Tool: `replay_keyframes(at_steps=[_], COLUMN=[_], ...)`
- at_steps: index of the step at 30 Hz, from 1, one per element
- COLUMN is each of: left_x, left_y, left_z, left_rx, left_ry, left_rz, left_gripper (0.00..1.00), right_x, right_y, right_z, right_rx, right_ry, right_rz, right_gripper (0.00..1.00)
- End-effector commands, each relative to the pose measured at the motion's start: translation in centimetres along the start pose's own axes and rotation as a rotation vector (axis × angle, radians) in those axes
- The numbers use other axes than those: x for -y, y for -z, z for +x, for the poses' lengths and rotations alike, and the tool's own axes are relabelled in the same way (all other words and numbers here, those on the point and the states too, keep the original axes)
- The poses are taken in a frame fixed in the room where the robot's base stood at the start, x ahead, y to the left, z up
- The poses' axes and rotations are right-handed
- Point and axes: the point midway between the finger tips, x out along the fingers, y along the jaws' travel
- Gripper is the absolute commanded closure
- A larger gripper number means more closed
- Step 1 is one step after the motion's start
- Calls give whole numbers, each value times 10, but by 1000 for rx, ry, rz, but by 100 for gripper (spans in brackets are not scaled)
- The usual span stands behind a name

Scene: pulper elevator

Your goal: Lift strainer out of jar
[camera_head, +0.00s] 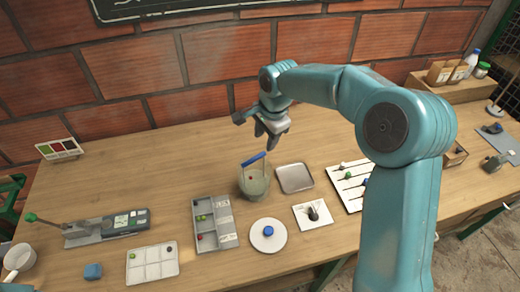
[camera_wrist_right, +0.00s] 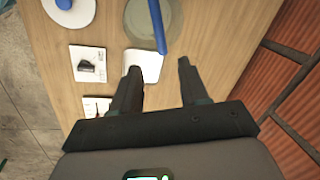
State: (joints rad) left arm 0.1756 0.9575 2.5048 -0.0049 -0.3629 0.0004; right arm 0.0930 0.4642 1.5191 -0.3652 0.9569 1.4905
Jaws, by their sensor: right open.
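The jar (camera_head: 254,188) is a grey-green, see-through vessel standing on the wooden table. The strainer's blue handle (camera_head: 253,159) sticks up above its rim on a thin upright stem; its lower part is hard to make out inside the jar. In the right wrist view, the blue handle (camera_wrist_right: 158,25) crosses over the round jar (camera_wrist_right: 185,25), ahead of the fingertips. My right gripper (camera_head: 267,138) is open and empty, above and slightly behind the handle, apart from it. It also shows in the right wrist view (camera_wrist_right: 159,67). My left gripper is not in view.
A square metal tray (camera_head: 295,178) lies right of the jar, and a grey compartment tray (camera_head: 205,230) lies left. A white plate (camera_head: 268,245) with a blue piece and a white card (camera_head: 312,225) are in front. The brick wall (camera_head: 190,105) bounds the table behind.

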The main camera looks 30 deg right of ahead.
Motion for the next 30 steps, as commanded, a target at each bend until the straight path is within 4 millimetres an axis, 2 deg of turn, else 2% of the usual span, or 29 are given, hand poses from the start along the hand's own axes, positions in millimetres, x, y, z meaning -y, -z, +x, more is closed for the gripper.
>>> replay_keyframes(at_steps=[6, 13, 18, 27, 29, 30], left_x=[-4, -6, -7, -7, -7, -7], left_y=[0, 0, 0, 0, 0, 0], left_z=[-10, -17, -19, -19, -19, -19], left_rx=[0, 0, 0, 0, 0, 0], left_ry=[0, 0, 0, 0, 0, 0], left_rz=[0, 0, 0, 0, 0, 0], left_gripper=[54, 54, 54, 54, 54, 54], right_x=[0, 3, 5, 5, 5, 5], right_y=[-1, -2, -2, -2, -2, -2], right_z=[48, 87, 101, 103, 103, 103], right_rx=[2, 1, 1, 0, 1, 1], right_ry=[-6, -4, -2, 0, 0, 0], right_rz=[-2, -4, -4, -4, -4, -4], right_gripper=[56, 56, 56, 56, 75, 88])
